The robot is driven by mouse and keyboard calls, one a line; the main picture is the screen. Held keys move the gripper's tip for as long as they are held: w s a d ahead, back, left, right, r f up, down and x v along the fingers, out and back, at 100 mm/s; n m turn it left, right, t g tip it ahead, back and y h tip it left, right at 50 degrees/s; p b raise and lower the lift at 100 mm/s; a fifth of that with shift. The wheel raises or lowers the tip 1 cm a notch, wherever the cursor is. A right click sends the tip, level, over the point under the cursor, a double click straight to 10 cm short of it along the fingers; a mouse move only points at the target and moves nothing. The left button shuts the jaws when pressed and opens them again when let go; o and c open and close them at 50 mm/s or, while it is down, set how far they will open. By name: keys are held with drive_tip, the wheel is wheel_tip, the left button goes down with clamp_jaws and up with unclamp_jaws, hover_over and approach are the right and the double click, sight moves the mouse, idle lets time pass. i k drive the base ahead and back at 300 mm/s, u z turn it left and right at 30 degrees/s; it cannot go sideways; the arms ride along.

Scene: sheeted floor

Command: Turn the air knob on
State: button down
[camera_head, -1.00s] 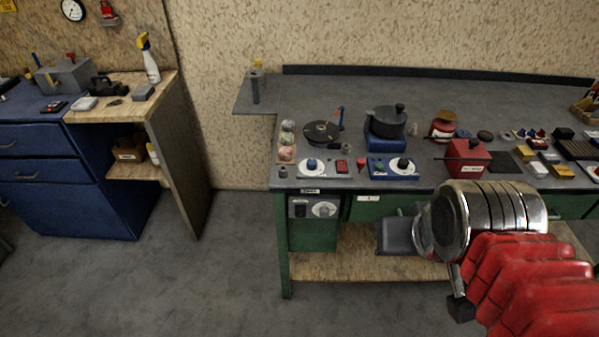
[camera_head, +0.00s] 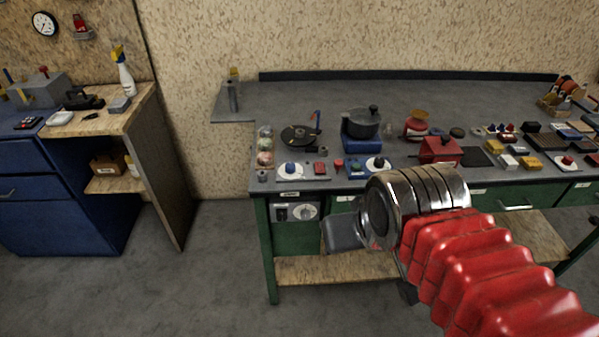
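Several knobs show on the green workbench, and their labels are too small to read, so I cannot tell which one is the air knob. A blue knob on a white dial (camera_head: 291,168) sits at the bench's front left. A dark knob on a white dial (camera_head: 378,163) sits on a blue plate to its right. A panel with a round knob (camera_head: 303,211) faces forward under the bench top. My gripper (camera_head: 340,233) is in front of the bench, right of that panel and apart from the knobs in the picture. Its fingers are seen end-on, so their opening is unclear.
A black pot on a blue burner (camera_head: 361,130) and a red box (camera_head: 440,150) stand on the bench top (camera_head: 300,98). A lower wooden shelf (camera_head: 340,266) lies behind my arm. A blue cabinet (camera_head: 70,195) stands at left, with clear floor (camera_head: 215,260) between.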

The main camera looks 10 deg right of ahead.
sight(290, 167)
drive_tip(key=z, duration=0.05)
drive_tip(key=i, duration=1)
drive_tip(key=u, duration=0.05)
